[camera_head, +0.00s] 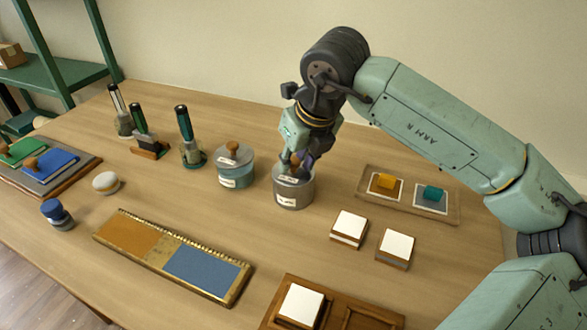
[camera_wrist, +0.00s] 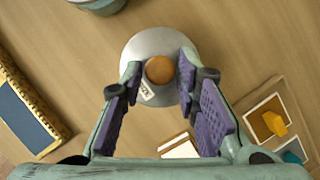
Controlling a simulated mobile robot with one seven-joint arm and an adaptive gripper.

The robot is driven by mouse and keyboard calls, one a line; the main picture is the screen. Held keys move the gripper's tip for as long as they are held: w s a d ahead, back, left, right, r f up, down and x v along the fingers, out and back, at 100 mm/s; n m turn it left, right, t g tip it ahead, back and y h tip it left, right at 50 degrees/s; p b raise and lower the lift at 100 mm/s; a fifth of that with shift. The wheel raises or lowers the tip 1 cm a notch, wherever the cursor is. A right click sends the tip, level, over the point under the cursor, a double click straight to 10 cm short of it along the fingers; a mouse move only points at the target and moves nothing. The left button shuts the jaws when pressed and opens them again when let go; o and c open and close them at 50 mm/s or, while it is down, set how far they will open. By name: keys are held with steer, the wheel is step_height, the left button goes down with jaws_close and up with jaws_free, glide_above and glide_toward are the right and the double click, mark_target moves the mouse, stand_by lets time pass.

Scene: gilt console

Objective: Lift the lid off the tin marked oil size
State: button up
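A silver-grey tin (camera_head: 292,190) with a pale front label stands upright on the table; its lid is on. In the wrist view the round grey lid (camera_wrist: 152,42) has a brown wooden knob (camera_wrist: 159,69) and a small label that seems to end in "SIZE". My gripper (camera_head: 297,160) points down over this tin.
A blue-green tin (camera_head: 237,177) with a knobbed lid stands close to the left. Brushes in holders (camera_head: 190,140) stand beyond it. A tray with orange and teal blocks (camera_head: 448,212) and two white-topped blocks (camera_head: 349,227) lie to the right. A gilt-edged panel (camera_head: 128,258) lies front left.

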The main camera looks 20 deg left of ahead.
jaws_close()
